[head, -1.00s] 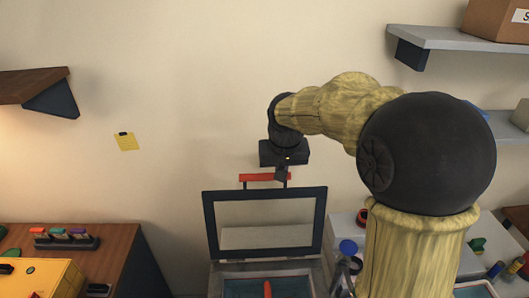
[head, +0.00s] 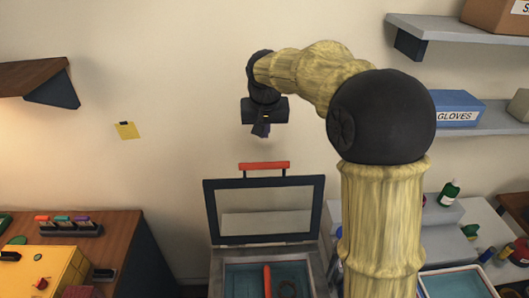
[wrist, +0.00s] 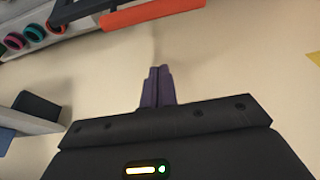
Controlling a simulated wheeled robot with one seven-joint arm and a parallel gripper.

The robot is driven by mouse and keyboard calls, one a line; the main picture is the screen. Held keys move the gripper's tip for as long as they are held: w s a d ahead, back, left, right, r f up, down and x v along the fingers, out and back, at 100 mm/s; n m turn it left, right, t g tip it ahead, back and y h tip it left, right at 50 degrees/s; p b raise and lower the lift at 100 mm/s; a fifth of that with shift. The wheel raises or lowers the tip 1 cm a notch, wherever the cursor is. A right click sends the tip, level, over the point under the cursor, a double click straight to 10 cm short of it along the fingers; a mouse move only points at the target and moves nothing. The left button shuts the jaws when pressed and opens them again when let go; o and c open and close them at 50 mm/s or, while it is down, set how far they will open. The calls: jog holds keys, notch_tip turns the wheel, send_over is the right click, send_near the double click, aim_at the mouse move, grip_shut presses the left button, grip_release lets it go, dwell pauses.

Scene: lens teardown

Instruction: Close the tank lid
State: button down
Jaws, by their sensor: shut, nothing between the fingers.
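The tank lid (head: 209,216) is a dark frame with a clear pane, standing open and upright at the back of the tank (head: 216,270). A red handle (head: 264,165) runs along the lid's top edge; it also shows in the wrist view (wrist: 152,13) at the top. My gripper (head: 261,131) is above the handle and apart from it, in front of the wall in the picture. Its fingers (wrist: 157,86) are shut together and hold nothing. The tank holds bluish liquid with a red-orange upright piece (head: 267,281) in it. The tank's lower part is cut off by the frame.
A wooden bench (head: 120,235) with a yellow box (head: 55,270) stands at the left. A white side table (head: 455,245) with bottles is at the right. Shelves (head: 455,28) hang at the upper right. The wall around my gripper is clear.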

notch_tip(320, 180, down, 7)
jog(key=s+p, duration=0.1)
jog(key=p, duration=0.3)
jog(key=shift+p, duration=0.4)
jog(key=shift+s+f+b, duration=0.15)
jog(key=shift+s+b, duration=0.05)
jog(key=shift+b, duration=0.3)
